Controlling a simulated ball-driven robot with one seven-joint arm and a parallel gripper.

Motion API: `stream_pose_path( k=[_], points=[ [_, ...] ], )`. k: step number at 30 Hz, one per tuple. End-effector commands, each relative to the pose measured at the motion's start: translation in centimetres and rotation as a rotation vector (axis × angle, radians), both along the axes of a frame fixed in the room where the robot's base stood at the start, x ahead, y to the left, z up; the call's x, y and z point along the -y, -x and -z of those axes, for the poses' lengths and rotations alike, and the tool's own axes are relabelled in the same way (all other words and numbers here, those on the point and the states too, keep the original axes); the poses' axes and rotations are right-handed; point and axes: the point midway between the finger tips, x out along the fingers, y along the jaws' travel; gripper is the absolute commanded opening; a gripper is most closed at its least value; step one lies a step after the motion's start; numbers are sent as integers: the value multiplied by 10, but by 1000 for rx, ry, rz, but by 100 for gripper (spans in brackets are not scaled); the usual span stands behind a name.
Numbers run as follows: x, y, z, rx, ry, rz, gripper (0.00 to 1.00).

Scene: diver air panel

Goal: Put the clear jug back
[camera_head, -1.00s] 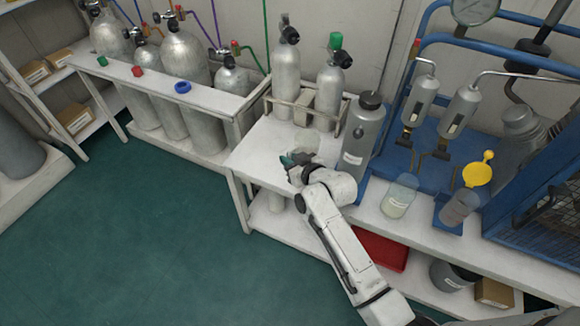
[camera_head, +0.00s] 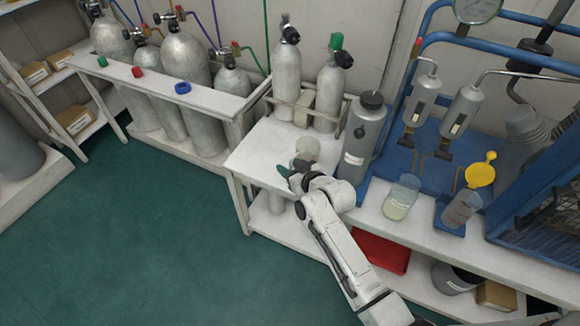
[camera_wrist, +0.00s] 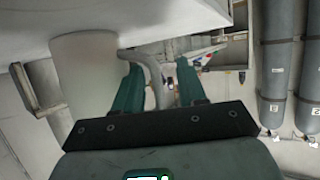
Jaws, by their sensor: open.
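The clear jug (camera_head: 307,147) stands upright on the white bench top (camera_head: 262,150), in front of the racked cylinders. In the wrist view, its pale body (camera_wrist: 85,75) is at the left and its curved handle reaches down between my fingers. My gripper (camera_head: 287,173) is at the near side of the jug, by the bench's front edge. It also shows in the wrist view (camera_wrist: 160,88), with its two green fingers apart and the handle between or just beyond them, not clamped. The exact depth of the handle is hard to tell.
A tall grey bottle (camera_head: 363,138) stands right of my gripper. Farther right are a beaker with pale liquid (camera_head: 401,198) and another clear vessel (camera_head: 460,209) by a yellow funnel (camera_head: 480,175). A red tray (camera_head: 380,250) lies on the lower shelf. The bench's left part is clear.

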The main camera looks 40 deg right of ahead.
Motion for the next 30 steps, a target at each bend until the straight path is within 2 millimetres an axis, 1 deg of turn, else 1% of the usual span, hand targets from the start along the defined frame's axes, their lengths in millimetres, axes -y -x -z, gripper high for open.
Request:
stream_pose_path(
  k=[5,8,10,15,21,24,30],
  points=[
    [0,0,-5,0,0,0,41],
    [-2,11,-8,-1,-1,0,41],
    [-4,22,-13,-1,-1,-1,41],
    [-11,55,-27,-2,-1,-1,41],
    [-16,89,-41,-1,0,0,41],
    [-18,100,-45,-2,0,-1,41],
    [-19,109,-49,-1,0,0,41]
  ],
)
